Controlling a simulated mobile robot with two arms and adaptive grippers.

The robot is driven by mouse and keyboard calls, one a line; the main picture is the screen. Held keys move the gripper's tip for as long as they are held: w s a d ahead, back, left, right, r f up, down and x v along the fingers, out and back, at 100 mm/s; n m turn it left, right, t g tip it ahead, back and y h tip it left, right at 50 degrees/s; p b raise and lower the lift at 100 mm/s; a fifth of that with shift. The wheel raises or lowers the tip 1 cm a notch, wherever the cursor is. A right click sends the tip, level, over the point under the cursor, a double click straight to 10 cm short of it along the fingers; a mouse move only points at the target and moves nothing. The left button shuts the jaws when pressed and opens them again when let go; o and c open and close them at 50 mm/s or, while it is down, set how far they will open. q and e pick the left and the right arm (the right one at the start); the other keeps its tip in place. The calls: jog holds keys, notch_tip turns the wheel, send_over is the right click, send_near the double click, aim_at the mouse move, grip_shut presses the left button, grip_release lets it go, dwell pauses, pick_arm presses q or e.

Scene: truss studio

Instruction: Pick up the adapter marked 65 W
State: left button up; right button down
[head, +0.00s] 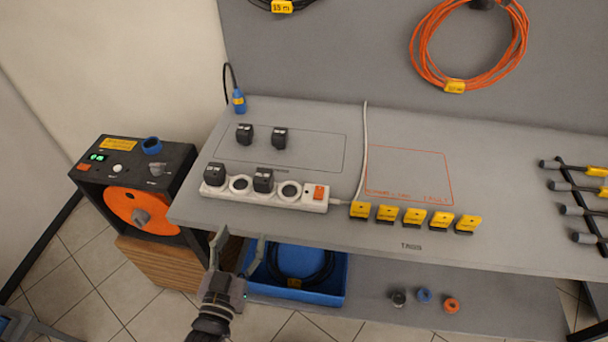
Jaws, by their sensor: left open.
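Two black adapters stand on the grey table inside a thin dark outline, one at the left (244,133) and one to its right (279,138). Two more black adapters sit in the white power strip (315,205), one at its left end (214,175) and one near its middle (263,180). Pale markings show on some of them, but they are too small to read, so I cannot tell which is 65 W. My left gripper (238,242) is open and empty, just in front of the table's front edge, below the strip in the picture. My right gripper is not in view.
Several yellow tags (387,213) line the front edge. An orange-outlined area (408,172) is bare. A white cable (362,150) runs back from the strip. A blue tray (325,285) sits on the lower shelf. A black machine with an orange reel (140,208) stands left.

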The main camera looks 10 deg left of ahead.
pick_arm(q)
jog(key=p, duration=0.2)
send_near(260, 184)
jog(key=a, duration=0.1)
jog(key=w, duration=0.4)
jog(key=w+p, duration=0.1)
jog(key=w, duration=0.1)
jog(key=shift+w+d+f, duration=0.15)
jog(key=shift+d+f, duration=0.05)
jog(key=shift+d, duration=0.05)
jog(key=shift+w, duration=0.45)
jog(key=shift+w+r+p, duration=0.1)
jog(key=shift+w+p, duration=0.2)
jog(key=shift+w, duration=0.05)
jog(key=w, duration=0.1)
jog(key=w+d+p, duration=0.1)
jog(key=w, duration=0.1)
jog(key=shift+w, duration=0.6)
jog(key=shift+c, duration=1.3)
jog(key=c, duration=1.1)
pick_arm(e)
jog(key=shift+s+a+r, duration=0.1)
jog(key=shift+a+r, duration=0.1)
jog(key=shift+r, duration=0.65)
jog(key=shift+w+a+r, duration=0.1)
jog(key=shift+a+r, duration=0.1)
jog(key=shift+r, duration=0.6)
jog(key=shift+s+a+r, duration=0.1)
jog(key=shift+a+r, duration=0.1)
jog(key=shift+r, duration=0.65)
